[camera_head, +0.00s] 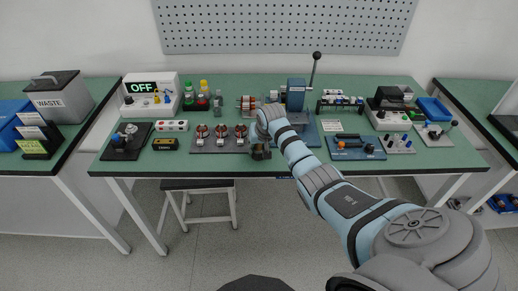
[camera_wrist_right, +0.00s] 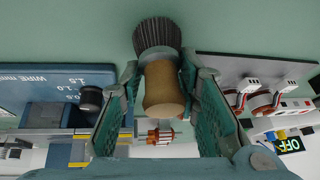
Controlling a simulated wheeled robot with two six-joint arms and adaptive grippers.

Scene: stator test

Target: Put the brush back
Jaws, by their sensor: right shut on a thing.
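The brush (camera_wrist_right: 162,88) has a tan wooden handle and a dark ribbed bristle head. In the right wrist view it sits between the two fingers of my right gripper (camera_wrist_right: 160,84), which is shut on its handle. I cannot make out the brush clearly in the head view. My left gripper is not in view.
The grey stator board (camera_head: 198,148) is left of my right gripper. The blue lever machine (camera_head: 296,95) stands behind and right of it. A waste bin (camera_head: 62,100) stands on the left table.

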